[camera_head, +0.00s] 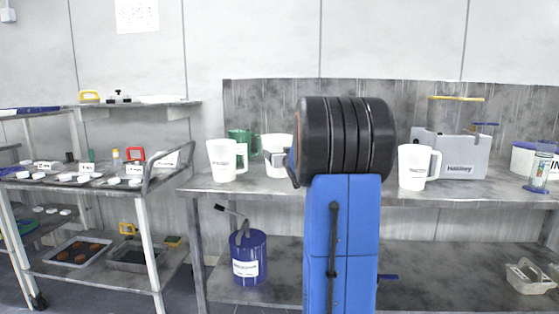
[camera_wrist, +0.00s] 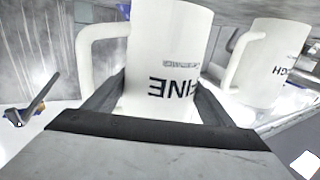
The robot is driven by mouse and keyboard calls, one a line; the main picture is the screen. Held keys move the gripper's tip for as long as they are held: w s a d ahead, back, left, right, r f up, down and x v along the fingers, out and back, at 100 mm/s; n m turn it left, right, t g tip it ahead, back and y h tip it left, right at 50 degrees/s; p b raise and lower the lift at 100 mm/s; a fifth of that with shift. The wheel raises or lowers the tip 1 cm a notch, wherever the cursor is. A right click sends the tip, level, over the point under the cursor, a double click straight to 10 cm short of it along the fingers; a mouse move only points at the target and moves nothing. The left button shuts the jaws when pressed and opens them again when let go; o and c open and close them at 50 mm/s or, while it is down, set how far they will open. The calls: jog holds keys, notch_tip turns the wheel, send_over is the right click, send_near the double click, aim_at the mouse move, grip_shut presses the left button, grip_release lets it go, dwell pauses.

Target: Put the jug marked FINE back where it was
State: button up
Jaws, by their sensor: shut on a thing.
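The white jug marked FINE (camera_wrist: 165,45) fills the middle of the wrist view, its lettering upside down in that picture and its handle to the left. My gripper (camera_wrist: 158,98) is shut on it, with one dark finger on each side of its body. In the head view my arm hides the gripper. A white jug (camera_head: 277,147) shows partly beside the arm there; I cannot tell whether it is the held one. Whether the held jug touches the bench is not clear.
Another white jug (camera_wrist: 268,62), its lettering ending in GH, stands to the right in the wrist view. On the bench (camera_head: 480,198) are white jugs at left (camera_head: 222,162) and right (camera_head: 412,168), a green jug (camera_head: 240,138) and a grey machine (camera_head: 455,155). A cart (camera_head: 150,196) stands left.

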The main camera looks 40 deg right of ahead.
jog(key=shift+f, duration=1.25)
jog(key=shift+f, duration=0.1)
jog(key=o, duration=2.1)
jog(key=shift+c, duration=0.2)
jog(key=v, duration=1.2)
